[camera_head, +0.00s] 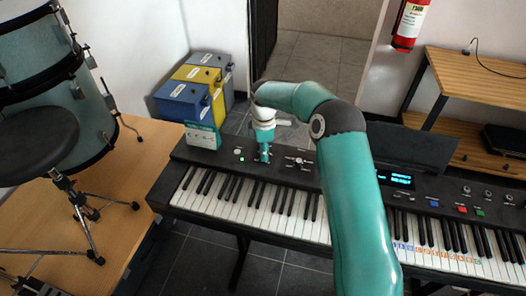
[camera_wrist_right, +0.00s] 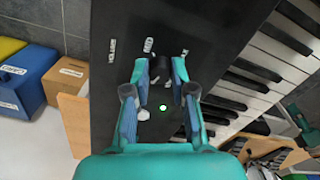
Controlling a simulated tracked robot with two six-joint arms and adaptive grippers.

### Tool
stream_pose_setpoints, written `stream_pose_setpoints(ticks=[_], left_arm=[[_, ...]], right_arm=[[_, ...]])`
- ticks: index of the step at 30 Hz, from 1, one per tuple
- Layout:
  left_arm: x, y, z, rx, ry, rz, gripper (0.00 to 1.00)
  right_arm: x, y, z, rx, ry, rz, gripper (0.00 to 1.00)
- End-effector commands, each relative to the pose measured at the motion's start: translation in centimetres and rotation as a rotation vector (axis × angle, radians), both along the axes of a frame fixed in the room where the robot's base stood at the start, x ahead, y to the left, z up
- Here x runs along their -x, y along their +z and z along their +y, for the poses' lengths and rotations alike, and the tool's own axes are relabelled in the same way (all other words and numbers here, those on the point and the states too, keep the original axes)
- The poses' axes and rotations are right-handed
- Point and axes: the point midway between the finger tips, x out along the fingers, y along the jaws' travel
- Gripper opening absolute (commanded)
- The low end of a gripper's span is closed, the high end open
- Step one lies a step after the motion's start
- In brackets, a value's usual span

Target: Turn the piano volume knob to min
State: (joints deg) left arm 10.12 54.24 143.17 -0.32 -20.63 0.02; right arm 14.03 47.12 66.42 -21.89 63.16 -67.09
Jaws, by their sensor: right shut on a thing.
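The piano (camera_head: 215,163) is a black keyboard with white and black keys, standing at the middle of the head view. My right gripper (camera_head: 264,156) points down at its control panel. In the right wrist view, the fingers of this gripper (camera_wrist_right: 161,72) are shut on a dark round knob (camera_wrist_right: 164,68), which I take as the volume knob. A "VOLUME" label (camera_wrist_right: 112,48) is printed on the panel near it. The knob's pointer is not readable, and the gripper hides the knob in the head view.
A green light (camera_wrist_right: 163,107) and a white button (camera_wrist_right: 143,114) sit on the panel near the fingers. Boxes (camera_head: 186,101) stand behind the piano; a drum stool (camera_head: 35,140) is at left.

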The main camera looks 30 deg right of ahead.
Motion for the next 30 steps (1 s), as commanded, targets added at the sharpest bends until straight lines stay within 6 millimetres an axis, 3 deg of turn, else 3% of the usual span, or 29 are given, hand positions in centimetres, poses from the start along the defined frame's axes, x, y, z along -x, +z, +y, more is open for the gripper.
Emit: stream_pose_setpoints(ticks=[30], left_arm=[[0.0, 0.85, 0.0, 0.0, 0.0, 0.0, 0.4]], right_arm=[[-0.01, 0.03, 0.03, -0.002, 0.95, 0.0, 0.0]])
